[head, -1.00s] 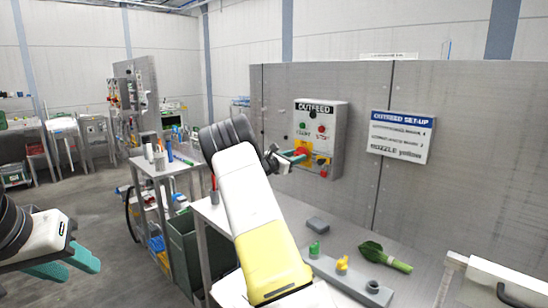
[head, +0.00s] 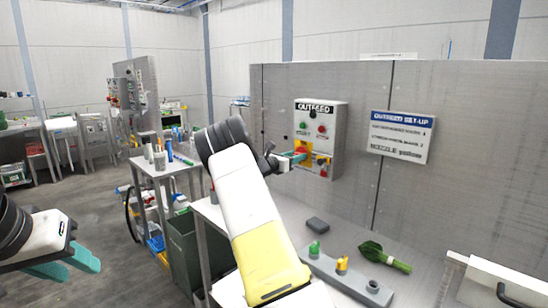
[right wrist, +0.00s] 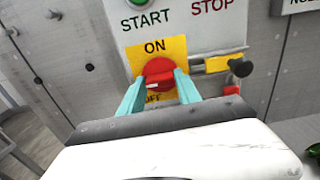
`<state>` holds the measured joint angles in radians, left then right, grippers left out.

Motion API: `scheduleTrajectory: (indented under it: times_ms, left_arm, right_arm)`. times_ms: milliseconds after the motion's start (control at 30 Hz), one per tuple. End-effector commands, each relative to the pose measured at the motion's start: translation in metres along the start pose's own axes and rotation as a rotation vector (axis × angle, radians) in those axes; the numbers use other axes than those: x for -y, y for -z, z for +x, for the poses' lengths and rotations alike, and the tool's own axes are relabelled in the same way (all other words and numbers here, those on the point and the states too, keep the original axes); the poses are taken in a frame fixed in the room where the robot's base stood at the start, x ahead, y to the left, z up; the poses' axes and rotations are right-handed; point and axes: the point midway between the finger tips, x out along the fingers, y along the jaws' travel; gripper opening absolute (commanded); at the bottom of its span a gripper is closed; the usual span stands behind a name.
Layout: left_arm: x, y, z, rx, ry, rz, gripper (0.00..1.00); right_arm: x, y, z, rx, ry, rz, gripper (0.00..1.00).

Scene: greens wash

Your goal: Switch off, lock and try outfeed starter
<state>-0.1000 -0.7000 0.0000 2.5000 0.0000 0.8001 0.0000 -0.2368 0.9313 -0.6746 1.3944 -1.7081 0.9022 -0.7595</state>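The grey OUTFEED starter box (head: 335,135) is on the panel, with green START and red STOP buttons (head: 322,130). Below them a red rotary switch (right wrist: 158,70) sits on a yellow plate (right wrist: 172,46) marked ON above and OFF below. A white mark on the switch is low, near OFF. My right gripper (right wrist: 161,84) has its teal fingers on either side of the red switch, seemingly touching it. A yellow bar (right wrist: 216,64) with a dark knob (right wrist: 240,68) is right of the switch. My left gripper (head: 68,264) is low at the left, empty, its fingers apart.
A sign (head: 400,137) hangs right of the box. A dark green bin (head: 183,243) stands left of the bench.

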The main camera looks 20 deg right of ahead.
Motion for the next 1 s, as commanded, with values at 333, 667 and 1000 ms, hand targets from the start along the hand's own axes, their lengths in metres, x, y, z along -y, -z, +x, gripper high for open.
scheduleTrajectory:
  times_ms: [333,667,1000]
  left_arm:
    - [0.000,0.000,0.000,0.000,0.000,0.000,0.36]
    - [0.000,0.000,0.000,0.000,0.000,0.000,0.36]
    - [0.000,0.000,0.000,0.000,0.000,0.000,0.36]
  right_arm:
    - [0.000,0.000,0.000,0.000,0.000,0.002,0.59]
    - [-0.002,0.000,-0.037,-0.001,-0.003,0.000,0.59]
    - [-0.001,0.001,-0.077,-0.001,-0.001,0.001,0.59]
